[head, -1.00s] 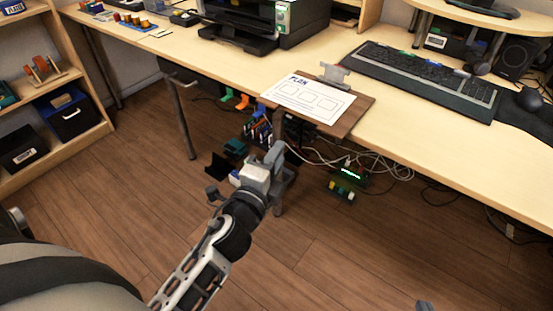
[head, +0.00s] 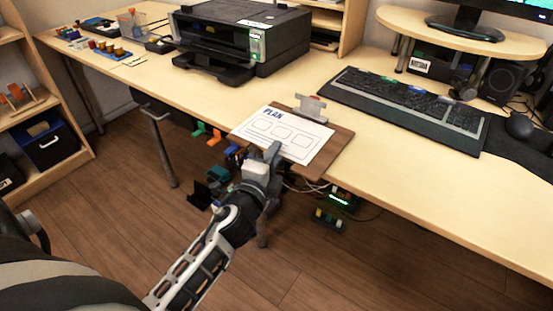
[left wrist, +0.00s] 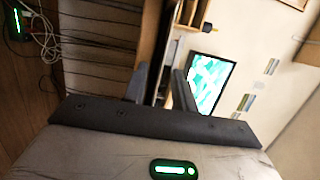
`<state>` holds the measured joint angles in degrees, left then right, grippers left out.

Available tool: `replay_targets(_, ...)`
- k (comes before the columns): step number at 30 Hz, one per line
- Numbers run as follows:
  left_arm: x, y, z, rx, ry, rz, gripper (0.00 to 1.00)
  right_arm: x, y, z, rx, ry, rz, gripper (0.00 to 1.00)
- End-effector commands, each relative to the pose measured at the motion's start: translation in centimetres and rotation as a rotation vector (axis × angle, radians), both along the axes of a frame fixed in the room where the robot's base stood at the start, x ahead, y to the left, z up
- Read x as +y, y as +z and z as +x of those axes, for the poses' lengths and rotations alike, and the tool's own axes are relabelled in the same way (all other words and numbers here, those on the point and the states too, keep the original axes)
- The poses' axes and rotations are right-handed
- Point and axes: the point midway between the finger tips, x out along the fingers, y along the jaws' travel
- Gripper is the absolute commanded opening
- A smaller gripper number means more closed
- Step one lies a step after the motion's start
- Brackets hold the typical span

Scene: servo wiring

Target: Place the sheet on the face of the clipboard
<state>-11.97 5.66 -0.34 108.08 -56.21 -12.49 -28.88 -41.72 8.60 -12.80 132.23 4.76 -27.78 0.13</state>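The white sheet (head: 283,134), printed "PLAN" with several outlined boxes, lies partly over the brown clipboard (head: 332,146). It is shifted left, and its left part reaches past the board. The clipboard sits at the desk's front edge, with its metal clip (head: 312,105) at the far end. My left gripper (head: 271,157) is at the sheet's near edge, by the desk front. In the left wrist view its two fingers (left wrist: 160,90) stand apart, with a brown edge seen between them. I cannot tell whether they touch the sheet. My right gripper is out of view.
A keyboard (head: 400,108) and mouse (head: 520,126) lie right of the clipboard. A black printer (head: 240,40) stands behind left. Below the desk are cables, a green-lit device (head: 340,199) and colored parts (head: 207,133).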

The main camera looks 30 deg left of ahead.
Motion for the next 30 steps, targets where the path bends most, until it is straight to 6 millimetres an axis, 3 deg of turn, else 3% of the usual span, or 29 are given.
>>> replay_targets(7, 0.0, 0.0, 0.0, 0.0, 0.0, 0.0, 0.27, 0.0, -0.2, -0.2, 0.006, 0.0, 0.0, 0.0)
replay_targets(10, 0.0, 0.0, 0.0, 0.0, 0.0, 0.0, 0.02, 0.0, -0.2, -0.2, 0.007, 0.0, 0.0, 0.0)
replay_targets(11, 0.0, 0.0, 0.0, 0.0, 0.0, 0.0, 0.0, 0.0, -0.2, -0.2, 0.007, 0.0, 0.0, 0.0)
replay_targets(20, -0.1, 0.0, 0.0, 0.0, -0.001, -0.001, 0.0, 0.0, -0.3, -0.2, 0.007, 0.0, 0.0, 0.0)
replay_targets(30, -2.0, -0.1, -0.1, 0.0, -0.003, -0.002, 0.0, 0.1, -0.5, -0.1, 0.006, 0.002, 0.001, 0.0)
